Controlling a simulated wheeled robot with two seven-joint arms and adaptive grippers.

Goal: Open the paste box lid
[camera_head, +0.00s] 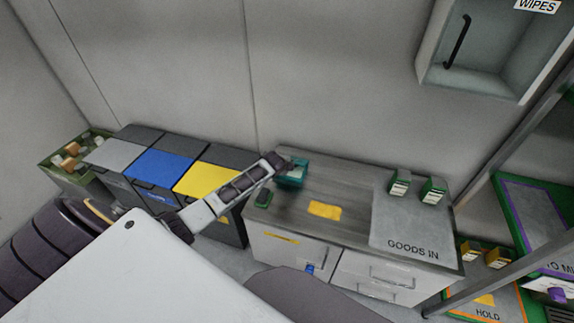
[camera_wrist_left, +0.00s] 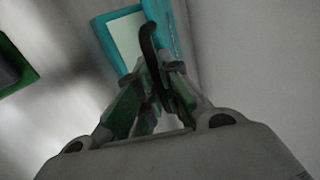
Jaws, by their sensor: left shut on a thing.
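The teal paste box (camera_head: 297,174) stands at the back left of the grey cabinet top. My left gripper (camera_head: 281,164) reaches over its left side from the left. In the left wrist view the teal box (camera_wrist_left: 108,38) shows a teal rim around a pale panel, just beyond my left gripper (camera_wrist_left: 158,72). The fingers are closed together at the box's lid, with a dark curved piece rising in front of the pale panel. The exact grip point is hidden between the fingers, and I cannot tell how far the lid is raised. My right gripper is not in view.
A dark green item (camera_head: 263,199) lies left of a yellow patch (camera_head: 324,210) on the cabinet top. Two green containers (camera_head: 399,183) stand on the grey GOODS IN mat (camera_head: 395,230). Grey, blue and yellow-lidded bins (camera_head: 160,167) stand left. A metal post (camera_head: 500,180) rises right.

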